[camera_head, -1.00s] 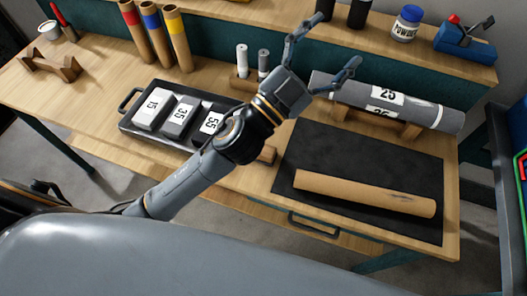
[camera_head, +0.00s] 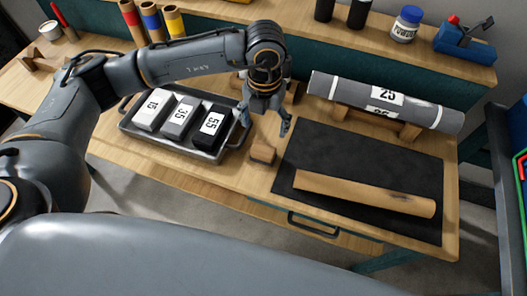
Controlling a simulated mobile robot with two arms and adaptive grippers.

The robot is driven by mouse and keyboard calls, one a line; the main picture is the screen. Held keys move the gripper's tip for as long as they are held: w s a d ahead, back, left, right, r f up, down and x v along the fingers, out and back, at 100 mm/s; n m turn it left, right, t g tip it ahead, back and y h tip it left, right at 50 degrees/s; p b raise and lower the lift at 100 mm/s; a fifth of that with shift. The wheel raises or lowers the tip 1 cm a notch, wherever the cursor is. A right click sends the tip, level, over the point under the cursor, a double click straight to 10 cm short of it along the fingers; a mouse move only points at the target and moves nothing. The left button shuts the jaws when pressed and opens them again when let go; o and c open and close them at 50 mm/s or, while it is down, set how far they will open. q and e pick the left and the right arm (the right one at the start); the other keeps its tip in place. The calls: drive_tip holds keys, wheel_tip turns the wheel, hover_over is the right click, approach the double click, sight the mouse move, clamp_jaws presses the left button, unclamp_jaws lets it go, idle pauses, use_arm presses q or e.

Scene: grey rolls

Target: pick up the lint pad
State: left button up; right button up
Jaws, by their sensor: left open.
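A small tan block (camera_head: 262,153), which may be the lint pad, sits on the bench between the tray and the black mat. Its top looks plain, and I cannot make out a pad surface. My left gripper (camera_head: 265,122) points down above and just behind this block, fingers apart and empty. The gripper appears clear of the block, though its exact height is hard to tell. My right gripper is out of view.
A dark tray (camera_head: 205,153) with three numbered blocks stands left of the tan block. A black mat (camera_head: 365,165) bearing a brown tube (camera_head: 365,193) lies right. My left forearm covers part of the bench's back left.

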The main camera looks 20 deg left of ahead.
sight(264, 150)
use_arm(q)
wheel_tip(264, 150, down, 8)
drive_tip(key=shift+r+p, duration=0.2)
drive_tip(key=shift+p, duration=0.5)
drive_tip(key=shift+s+f, duration=0.1)
drive_tip(key=shift+f, duration=0.15)
wheel_tip(264, 150, down, 4)
drive_tip(key=shift+r+p, duration=0.15)
drive_tip(key=shift+p, duration=0.75)
drive_tip(key=shift+f, duration=0.5)
drive_tip(key=c, duration=0.9)
